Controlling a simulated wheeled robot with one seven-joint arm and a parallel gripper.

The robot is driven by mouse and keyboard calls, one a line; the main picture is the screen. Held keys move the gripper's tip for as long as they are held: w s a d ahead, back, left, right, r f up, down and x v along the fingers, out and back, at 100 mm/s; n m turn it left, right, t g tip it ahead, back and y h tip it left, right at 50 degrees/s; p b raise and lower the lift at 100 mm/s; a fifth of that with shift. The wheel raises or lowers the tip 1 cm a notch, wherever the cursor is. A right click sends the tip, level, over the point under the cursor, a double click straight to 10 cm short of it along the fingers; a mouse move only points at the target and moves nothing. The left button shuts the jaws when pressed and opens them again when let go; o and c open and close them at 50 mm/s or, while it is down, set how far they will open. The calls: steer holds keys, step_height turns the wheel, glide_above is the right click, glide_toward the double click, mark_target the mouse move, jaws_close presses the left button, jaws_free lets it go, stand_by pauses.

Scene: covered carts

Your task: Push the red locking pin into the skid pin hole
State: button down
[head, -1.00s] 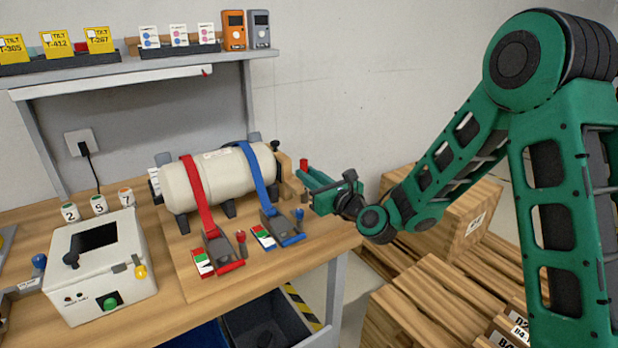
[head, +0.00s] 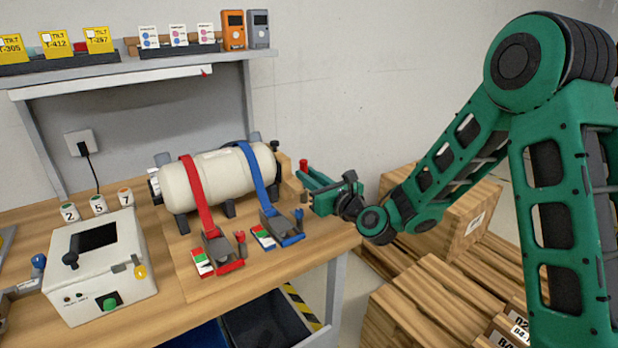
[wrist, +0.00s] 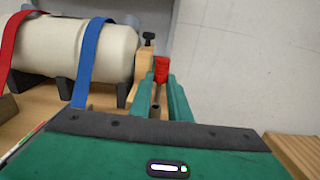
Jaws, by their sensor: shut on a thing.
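The red locking pin (head: 303,165) shows its red head at the far right end of the skid. It also shows in the wrist view (wrist: 161,69), between the tips of my gripper's two green fingers. My gripper (head: 309,176) is shut on the pin, beside the wooden end block (head: 287,167) of the skid. A short dark cylindrical piece (wrist: 155,113) lies between the fingers nearer the palm; I cannot tell what it is. The pin hole itself is hidden, and I cannot tell how deep the pin sits.
A cream tank (head: 215,178) lies on the skid under a red strap (head: 198,195) and a blue strap (head: 256,175) with buckles. A white control box (head: 95,275) stands left on the bench. Wooden crates (head: 445,215) stand right of the bench, below my arm.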

steer(key=shift+f, duration=0.85)
steer(key=shift+r, duration=0.1)
steer(key=shift+r, duration=0.6)
steer(key=shift+f, duration=0.65)
stand_by(1.5)
steer(key=c, duration=1.6)
jaws_free()
steer(key=shift+s+a, duration=0.1)
steer(key=shift+a, duration=0.05)
